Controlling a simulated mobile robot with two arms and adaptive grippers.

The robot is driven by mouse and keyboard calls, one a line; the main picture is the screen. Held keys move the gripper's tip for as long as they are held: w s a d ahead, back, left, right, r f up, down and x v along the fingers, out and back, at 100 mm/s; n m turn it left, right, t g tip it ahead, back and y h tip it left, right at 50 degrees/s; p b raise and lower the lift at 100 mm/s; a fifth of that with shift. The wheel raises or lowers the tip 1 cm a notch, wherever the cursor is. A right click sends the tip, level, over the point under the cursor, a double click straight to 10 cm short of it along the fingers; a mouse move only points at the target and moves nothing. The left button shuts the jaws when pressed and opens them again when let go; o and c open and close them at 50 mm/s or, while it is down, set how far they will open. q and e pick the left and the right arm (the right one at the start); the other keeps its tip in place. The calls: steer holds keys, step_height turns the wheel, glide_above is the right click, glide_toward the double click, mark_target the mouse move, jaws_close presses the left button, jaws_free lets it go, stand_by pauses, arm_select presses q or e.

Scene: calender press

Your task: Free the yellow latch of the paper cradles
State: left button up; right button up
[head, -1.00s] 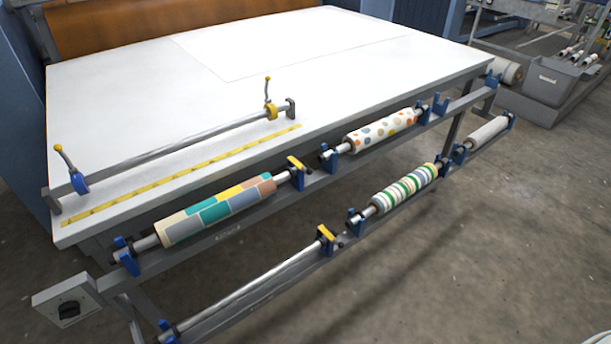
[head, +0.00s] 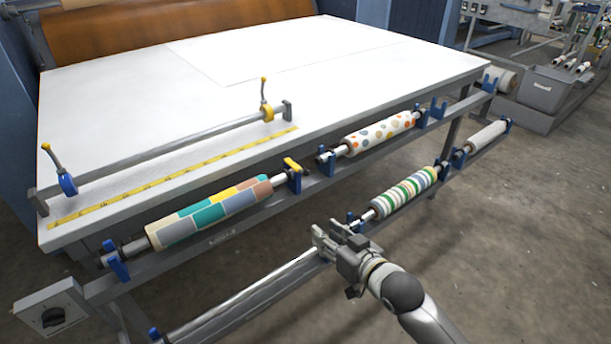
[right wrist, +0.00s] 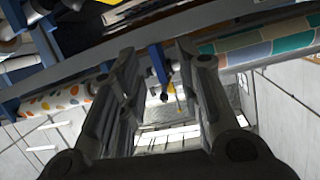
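A yellow latch (head: 292,164) tops a blue cradle bracket on the upper rail, at the right end of the colour-block roll (head: 210,212). My right gripper (head: 326,238) is in front of the lower rail and hides the lower cradle where the striped roll's row meets the bare bar. In the right wrist view my right gripper (right wrist: 156,62) has its fingers apart. A blue bracket (right wrist: 157,60) shows between them, beyond the fingertips; I see no contact. The colour-block roll also shows there at right (right wrist: 270,45). My left gripper is out of view.
The dotted roll (head: 380,133) and striped roll (head: 404,192) lie in blue cradles. A bare bar (head: 255,290) runs along the lower rail. The white table (head: 130,100) carries a grey bar with two yellow-tipped levers.

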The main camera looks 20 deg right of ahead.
mark_target(306, 173)
steer(key=w+d+r+t+y, duration=0.1)
steer(key=w+d+r+t, duration=0.15)
steer(key=w+r, duration=0.35)
steer(key=shift+t, duration=0.35)
steer(key=x, duration=0.9)
steer(key=shift+w+a+r+p, duration=0.25)
steer(key=shift+a+r+p, duration=0.1)
steer(key=shift+a, duration=0.1)
jaws_close()
